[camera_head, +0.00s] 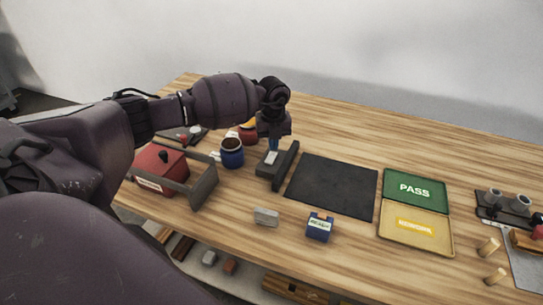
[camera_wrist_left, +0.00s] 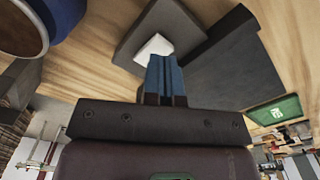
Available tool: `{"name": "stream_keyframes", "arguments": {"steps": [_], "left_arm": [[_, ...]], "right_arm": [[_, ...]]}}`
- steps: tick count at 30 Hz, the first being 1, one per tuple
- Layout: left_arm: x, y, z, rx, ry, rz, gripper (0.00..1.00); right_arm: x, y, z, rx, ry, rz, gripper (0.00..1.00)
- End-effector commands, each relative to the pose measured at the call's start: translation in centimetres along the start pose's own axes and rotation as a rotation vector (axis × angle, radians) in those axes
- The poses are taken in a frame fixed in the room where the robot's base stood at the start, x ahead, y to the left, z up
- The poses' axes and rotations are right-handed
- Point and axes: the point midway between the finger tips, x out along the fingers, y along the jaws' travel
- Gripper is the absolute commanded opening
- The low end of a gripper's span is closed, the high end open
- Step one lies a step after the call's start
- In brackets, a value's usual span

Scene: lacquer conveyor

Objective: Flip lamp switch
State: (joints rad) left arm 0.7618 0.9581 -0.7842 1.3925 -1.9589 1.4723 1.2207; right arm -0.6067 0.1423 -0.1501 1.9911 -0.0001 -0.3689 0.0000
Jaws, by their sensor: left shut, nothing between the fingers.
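A small white switch (camera_head: 271,158) sits on a dark grey block (camera_head: 264,170) near the middle of the table. An upright dark panel (camera_head: 287,163) stands along the block's right side. My left gripper (camera_head: 273,146) points down over the block, fingers shut and empty, with the tips at the switch. In the left wrist view the blue-grey fingers (camera_wrist_left: 161,60) partly cover the white switch (camera_wrist_left: 154,45), on the dark block (camera_wrist_left: 135,45). I cannot tell whether the tips touch it. My right gripper is not in view.
A black mat (camera_head: 331,185) lies right of the block, with a green PASS tray (camera_head: 414,205) and a yellow tray (camera_head: 400,238) beyond. A blue jar (camera_head: 232,157) and a red box (camera_head: 154,181) stand left. A grey block (camera_head: 266,217) and blue item (camera_head: 319,232) lie in front.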

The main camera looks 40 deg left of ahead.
Motion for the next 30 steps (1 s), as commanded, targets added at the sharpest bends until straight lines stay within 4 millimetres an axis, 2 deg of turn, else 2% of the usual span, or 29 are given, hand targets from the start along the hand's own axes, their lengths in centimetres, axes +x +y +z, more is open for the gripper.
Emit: {"name": "stream_keyframes", "arguments": {"steps": [8,22,30], "left_arm": [[0.2,0.0,0.0,0.000,0.000,0.000,0.00],[0.7,0.0,0.0,0.000,0.000,0.001,0.00],[1.1,0.0,0.0,0.000,0.000,0.001,0.00]], "right_arm": [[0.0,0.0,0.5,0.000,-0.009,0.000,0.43],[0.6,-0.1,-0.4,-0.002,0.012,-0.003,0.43],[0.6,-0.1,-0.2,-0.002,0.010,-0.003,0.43]]}}
